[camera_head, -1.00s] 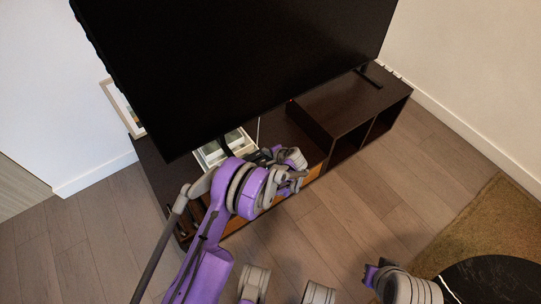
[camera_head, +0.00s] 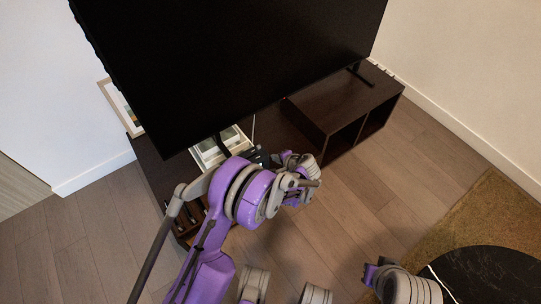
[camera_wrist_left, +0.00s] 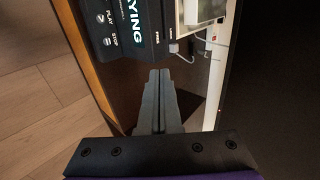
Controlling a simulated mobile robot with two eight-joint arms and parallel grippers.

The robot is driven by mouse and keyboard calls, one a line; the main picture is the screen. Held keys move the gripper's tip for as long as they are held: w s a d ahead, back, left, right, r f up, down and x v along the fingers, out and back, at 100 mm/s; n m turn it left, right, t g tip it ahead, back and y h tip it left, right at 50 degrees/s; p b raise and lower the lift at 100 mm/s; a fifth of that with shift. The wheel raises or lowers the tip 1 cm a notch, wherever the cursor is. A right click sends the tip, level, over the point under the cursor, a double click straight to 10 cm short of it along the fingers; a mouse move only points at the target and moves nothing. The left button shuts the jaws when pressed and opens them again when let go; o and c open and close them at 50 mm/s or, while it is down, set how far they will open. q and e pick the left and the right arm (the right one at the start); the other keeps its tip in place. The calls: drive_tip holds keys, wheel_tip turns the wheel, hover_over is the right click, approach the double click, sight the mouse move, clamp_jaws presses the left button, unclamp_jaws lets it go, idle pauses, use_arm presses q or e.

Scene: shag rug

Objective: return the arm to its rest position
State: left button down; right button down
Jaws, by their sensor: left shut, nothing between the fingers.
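My purple and grey left arm (camera_head: 248,195) reaches up from the bottom in the head view, bent over the front of the dark TV stand. Its wrist end sits by the stand's front edge; the fingertips are not clearly visible there. In the left wrist view my left gripper (camera_wrist_left: 160,72) is shut, its two grey fingers together with nothing between them. They point toward the dark stand top, beside a black device (camera_wrist_left: 120,35) with PLAY and STOP labels. Whether they touch it is unclear. My right gripper is not in view.
A large black TV (camera_head: 230,65) stands over the TV stand (camera_head: 345,105), close above my arm. A white tray or frame (camera_head: 205,156) lies behind the wrist. A rug (camera_head: 470,215) and round black table (camera_head: 490,275) are at lower right. Wood floor (camera_head: 370,190) is clear between.

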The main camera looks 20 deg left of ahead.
use_arm(q)
drive_tip(key=shift+v, duration=0.9)
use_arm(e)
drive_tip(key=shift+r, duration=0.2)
